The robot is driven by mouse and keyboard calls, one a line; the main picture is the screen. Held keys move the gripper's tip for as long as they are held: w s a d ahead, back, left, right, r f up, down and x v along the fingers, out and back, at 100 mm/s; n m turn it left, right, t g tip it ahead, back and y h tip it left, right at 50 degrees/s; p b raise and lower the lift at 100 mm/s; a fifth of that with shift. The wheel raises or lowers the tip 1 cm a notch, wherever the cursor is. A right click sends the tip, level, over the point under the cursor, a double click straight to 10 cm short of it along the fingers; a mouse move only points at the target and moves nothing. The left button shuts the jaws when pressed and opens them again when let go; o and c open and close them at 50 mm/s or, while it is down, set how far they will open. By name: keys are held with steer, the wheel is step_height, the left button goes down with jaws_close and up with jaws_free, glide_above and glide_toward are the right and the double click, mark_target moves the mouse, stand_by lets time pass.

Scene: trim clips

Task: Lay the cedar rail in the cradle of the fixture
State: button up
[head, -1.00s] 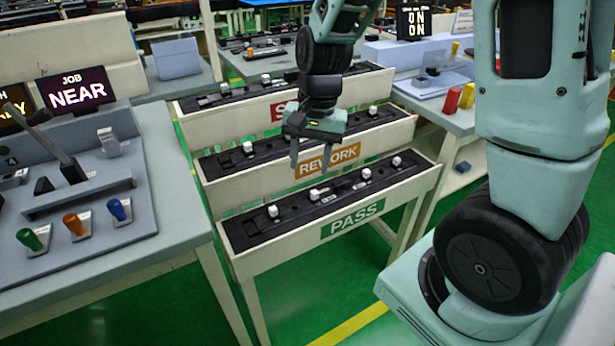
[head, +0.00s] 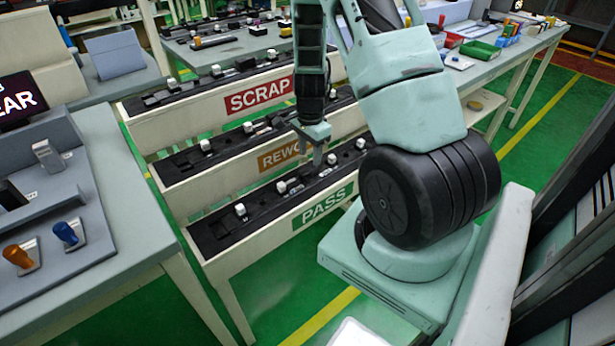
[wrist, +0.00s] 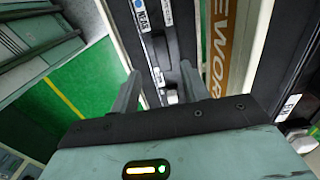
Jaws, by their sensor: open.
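My gripper (head: 316,160) hangs open over the PASS rack in the head view, its fingers pointing down. In the wrist view, my gripper (wrist: 160,88) has its two fingers apart, with part of the rack's dark bed and a small white block (wrist: 172,97) between them. Whether the fingers touch anything is unclear. The PASS rack (head: 225,268) is cream, with a black bed holding dark strips with white blocks. I cannot pick out the cedar rail by its look, and no cradle is clearly recognisable. A grey panel (head: 95,215) stands on the bench at left.
The REWORK rack (head: 180,195) and SCRAP rack (head: 165,135) stand behind the PASS rack. The panel has orange (head: 18,257) and blue (head: 66,233) knobs. A table with green bins (head: 480,50) is at back right. Green floor is open in front.

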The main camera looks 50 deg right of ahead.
mark_target(308, 170)
steer(key=shift+w+a+f+p, duration=0.1)
steer(key=shift+w+f+p, duration=0.1)
steer(key=shift+f, duration=1.4)
steer(key=shift+w+f+p, duration=0.1)
steer(key=shift+f+p, duration=0.05)
steer(key=shift+f, duration=1.45)
jaws_close()
